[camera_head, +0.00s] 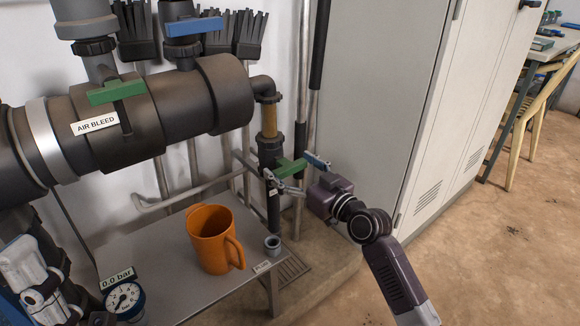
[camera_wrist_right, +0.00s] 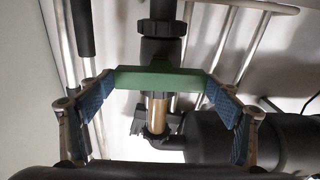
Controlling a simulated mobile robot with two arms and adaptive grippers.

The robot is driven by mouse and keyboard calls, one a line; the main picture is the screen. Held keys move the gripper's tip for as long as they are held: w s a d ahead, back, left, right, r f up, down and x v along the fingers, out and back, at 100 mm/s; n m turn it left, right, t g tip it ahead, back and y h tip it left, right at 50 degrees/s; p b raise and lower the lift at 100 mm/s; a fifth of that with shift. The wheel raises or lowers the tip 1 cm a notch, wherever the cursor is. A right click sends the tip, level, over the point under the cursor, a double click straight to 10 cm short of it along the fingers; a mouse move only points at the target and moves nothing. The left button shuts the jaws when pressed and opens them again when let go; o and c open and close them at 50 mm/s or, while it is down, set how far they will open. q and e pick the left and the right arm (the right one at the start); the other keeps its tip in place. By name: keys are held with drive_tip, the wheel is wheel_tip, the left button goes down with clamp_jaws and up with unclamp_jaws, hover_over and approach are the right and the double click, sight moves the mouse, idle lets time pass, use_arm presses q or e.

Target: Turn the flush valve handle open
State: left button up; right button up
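A green bar handle (camera_head: 291,168) sits on the dark vertical pipe below the brass-coloured section, right of the big manifold. I take it as the flush valve handle; a small label near the pipe foot is too small to read surely. My right gripper (camera_head: 302,173) is at this handle, its fingers spread on either side. In the right wrist view the green handle (camera_wrist_right: 160,78) lies crosswise between the two blue-padded fingertips, close to both; contact is unclear. My left gripper (camera_head: 35,285) is partly in view at the lower left edge, cut off, its opening unclear.
An orange mug (camera_head: 212,240) stands on the grey shelf (camera_head: 160,262), with a pressure gauge (camera_head: 124,300) reading 0.0 bar. The AIR BLEED valve has another green handle (camera_head: 117,92); a blue handle (camera_head: 194,27) is above. A grey cabinet (camera_head: 385,100) stands behind my right arm.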

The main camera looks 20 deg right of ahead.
drive_tip(key=c, duration=0.8)
drive_tip(key=shift+c, duration=0.2)
